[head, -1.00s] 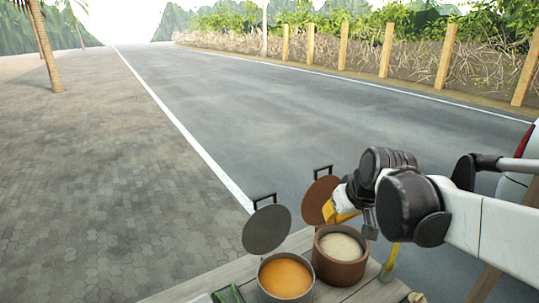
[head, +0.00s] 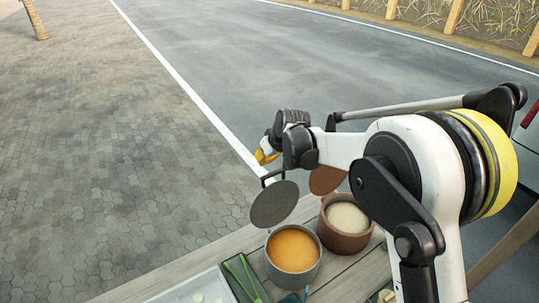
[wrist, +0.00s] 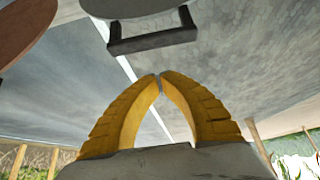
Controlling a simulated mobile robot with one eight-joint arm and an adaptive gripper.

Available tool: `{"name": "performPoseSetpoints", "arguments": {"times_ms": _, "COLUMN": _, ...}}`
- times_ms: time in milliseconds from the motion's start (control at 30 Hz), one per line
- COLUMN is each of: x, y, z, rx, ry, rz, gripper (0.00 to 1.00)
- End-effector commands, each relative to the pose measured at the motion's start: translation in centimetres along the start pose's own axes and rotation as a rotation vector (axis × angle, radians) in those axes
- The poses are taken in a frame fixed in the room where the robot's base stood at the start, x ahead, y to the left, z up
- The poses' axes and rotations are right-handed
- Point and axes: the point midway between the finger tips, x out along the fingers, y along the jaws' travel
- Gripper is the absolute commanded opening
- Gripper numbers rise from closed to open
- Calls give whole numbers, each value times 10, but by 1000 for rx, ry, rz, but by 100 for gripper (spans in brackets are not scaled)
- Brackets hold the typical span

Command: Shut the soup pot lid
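The grey soup pot (head: 293,262) holds orange soup and stands on the wooden table. Its round grey lid (head: 274,205) stands open, tilted up at the pot's far side, with a dark bar handle (head: 272,176) on its outer face. My gripper (head: 263,158) is just beyond and above that handle, apart from it. In the wrist view, the yellow fingertips (wrist: 160,80) meet with nothing between them. The handle (wrist: 153,42) and the edge of the grey lid (wrist: 135,6) show ahead of the fingertips.
A brown pot (head: 345,241) with pale contents stands right of the soup pot, its brown lid (head: 326,181) also open. A tray (head: 200,284) and a green-filled container (head: 245,280) are at left on the table (head: 210,255). Open road lies beyond.

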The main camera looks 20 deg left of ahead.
Motion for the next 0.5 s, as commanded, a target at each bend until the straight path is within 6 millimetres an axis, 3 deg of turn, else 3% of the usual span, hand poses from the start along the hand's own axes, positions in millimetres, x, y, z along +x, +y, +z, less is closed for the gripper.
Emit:
{"name": "performPoseSetpoints", "arguments": {"times_ms": 67, "x": 16, "y": 0, "z": 0, "rx": 0, "ry": 0, "rz": 0, "gripper": 0}}
{"name": "performPoseSetpoints", "arguments": {"times_ms": 300, "x": -7, "y": 0, "z": 26, "rx": 0, "ry": -1, "rz": 1, "gripper": 0}}
{"name": "performPoseSetpoints", "arguments": {"times_ms": 500, "x": -11, "y": 0, "z": 32, "rx": 0, "ry": 0, "rz": 0, "gripper": 0}}
